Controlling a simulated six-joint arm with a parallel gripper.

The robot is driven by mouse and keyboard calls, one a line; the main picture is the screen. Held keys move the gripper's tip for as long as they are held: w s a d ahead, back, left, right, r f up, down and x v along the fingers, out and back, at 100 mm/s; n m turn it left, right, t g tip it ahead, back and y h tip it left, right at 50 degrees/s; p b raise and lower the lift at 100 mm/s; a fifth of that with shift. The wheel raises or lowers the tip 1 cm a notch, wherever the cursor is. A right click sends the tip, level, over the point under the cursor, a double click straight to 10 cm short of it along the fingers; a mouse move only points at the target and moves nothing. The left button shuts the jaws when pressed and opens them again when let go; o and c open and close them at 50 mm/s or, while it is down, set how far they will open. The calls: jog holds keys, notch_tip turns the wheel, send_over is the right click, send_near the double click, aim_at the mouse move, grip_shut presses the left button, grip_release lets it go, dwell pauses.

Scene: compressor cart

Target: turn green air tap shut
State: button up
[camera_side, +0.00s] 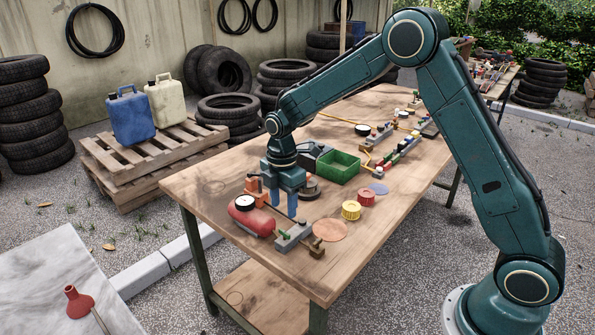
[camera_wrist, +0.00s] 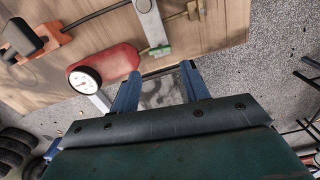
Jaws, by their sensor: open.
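The green air tap (camera_wrist: 160,50) shows in the wrist view as a small green lever beside a grey bar, just right of the red tank (camera_wrist: 112,62). In the side view the tap (camera_side: 284,235) is tiny, on the table right of the red tank (camera_side: 252,218) with its white gauge (camera_side: 245,203). My gripper (camera_side: 284,207) points down over the table behind the tank. In the wrist view its two blue fingers (camera_wrist: 158,80) are spread with nothing held between them. The tap lies beyond the fingertips, apart from them. I cannot tell the tap's exact angle.
An orange clamp-like part (camera_side: 251,188) stands close left of my gripper. A green bin (camera_side: 338,167) and red and yellow round pieces (camera_side: 351,210) are to the right. The wooden table's (camera_side: 205,190) left end is mostly bare.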

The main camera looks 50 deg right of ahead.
aim_at(284, 231)
jog(key=shift+f, duration=3.9)
jog(key=c, duration=0.7)
